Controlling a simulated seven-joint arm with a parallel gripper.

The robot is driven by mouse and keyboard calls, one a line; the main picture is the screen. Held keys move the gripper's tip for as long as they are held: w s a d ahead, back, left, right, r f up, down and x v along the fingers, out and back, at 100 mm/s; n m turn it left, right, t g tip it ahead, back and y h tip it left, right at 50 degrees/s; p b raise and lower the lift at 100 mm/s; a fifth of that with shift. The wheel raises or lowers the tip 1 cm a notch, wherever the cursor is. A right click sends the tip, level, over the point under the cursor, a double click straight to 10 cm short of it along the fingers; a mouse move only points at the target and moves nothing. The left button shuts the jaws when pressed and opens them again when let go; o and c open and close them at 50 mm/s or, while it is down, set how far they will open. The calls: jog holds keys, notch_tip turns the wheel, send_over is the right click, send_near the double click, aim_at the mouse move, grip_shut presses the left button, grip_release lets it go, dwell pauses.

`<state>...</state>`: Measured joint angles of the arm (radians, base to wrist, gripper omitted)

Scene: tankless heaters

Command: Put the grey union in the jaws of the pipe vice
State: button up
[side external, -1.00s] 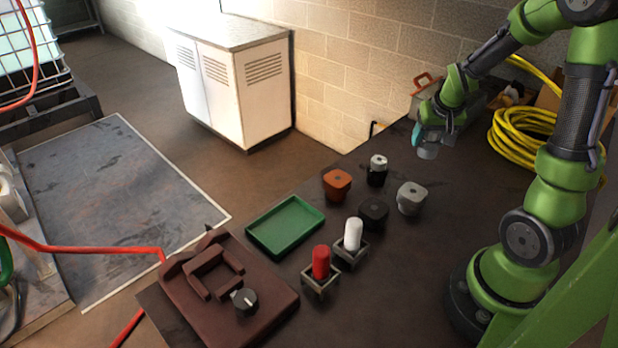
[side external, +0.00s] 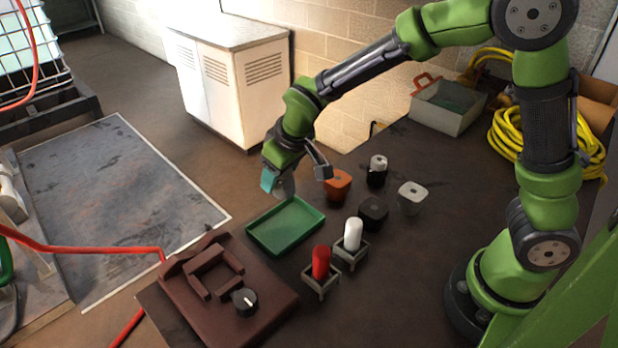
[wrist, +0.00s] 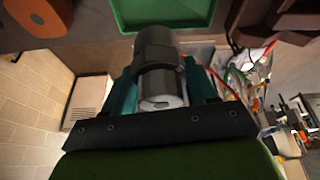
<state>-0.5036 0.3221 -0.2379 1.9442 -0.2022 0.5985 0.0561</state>
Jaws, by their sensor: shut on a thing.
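My gripper (side external: 272,181) is shut on the grey union (side external: 285,187) and holds it in the air above the far left edge of the green tray. In the wrist view the union (wrist: 158,62) is a dark grey stepped cylinder between the teal fingers, with a pale opening at its near end. The pipe vice (side external: 270,305) is a maroon block at the table's front left, with raised jaws (side external: 212,276) and a black knob. The jaws look empty. The union is apart from the vice, up and to its right in the side view.
The green tray (side external: 250,238) is empty. A red cylinder (side external: 321,262) and a white cylinder (side external: 353,234) stand in small holders. An orange fitting (side external: 338,186), a black one (side external: 373,211), a grey one (side external: 411,196) and a white-topped one (side external: 377,168) stand behind.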

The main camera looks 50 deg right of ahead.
jog(key=s+a+r+n+y, duration=0.1)
jog(key=s+a+n, duration=0.1)
jog(key=a, duration=0.8)
jog(key=s+a+r+n+y, duration=0.1)
jog(key=s+a+n, duration=0.1)
jog(key=a, duration=0.8)
jog(key=shift+m, duration=0.3)
jog(key=shift+w+a+f, duration=0.1)
jog(key=shift+f, duration=1.65)
jog(key=shift+a+f, duration=0.1)
jog(key=shift+f, duration=1.6)
